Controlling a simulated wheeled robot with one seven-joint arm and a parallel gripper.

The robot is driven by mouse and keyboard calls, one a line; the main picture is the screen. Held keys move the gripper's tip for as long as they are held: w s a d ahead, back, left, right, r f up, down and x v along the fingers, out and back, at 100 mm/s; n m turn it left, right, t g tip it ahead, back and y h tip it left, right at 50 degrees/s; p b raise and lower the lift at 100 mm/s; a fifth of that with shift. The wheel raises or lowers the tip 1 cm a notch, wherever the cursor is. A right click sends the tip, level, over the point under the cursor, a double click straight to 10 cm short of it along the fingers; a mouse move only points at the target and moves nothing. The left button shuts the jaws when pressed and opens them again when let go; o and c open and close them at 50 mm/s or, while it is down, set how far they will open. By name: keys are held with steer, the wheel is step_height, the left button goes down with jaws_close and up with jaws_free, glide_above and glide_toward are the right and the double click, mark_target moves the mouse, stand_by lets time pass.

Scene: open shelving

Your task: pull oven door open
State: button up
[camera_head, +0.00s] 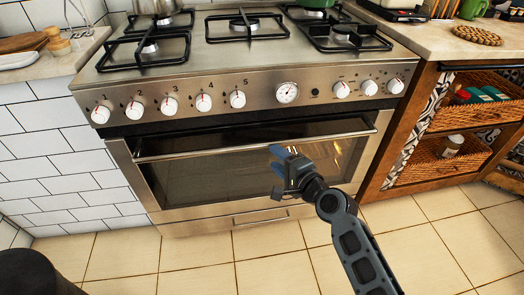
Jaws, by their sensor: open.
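The steel oven stands in the middle of the head view. Its door (190,182) has a dark glass window and a long horizontal bar handle (215,147) across the top. The door's top edge leans out from the body, with a dark gap under the control panel, so it looks slightly ajar. My gripper (277,163) is open in front of the door, right of its middle, with its blue-grey fingers just below the handle bar. I cannot tell whether a finger touches the door or handle. My gripper and wrist hide part of the window's right side.
The control panel (262,92) with several white knobs and the gas hob are above the door. A wooden shelf unit with wicker baskets (440,160) stands at right. A white tiled wall (50,150) is at left.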

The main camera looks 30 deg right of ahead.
mark_target(264, 147)
steer(key=b+x, duration=0.1)
steer(key=x, duration=0.7)
steer(key=shift+w+r, duration=0.15)
steer(key=shift+w, duration=0.1)
jaws_close()
stand_by(0.4)
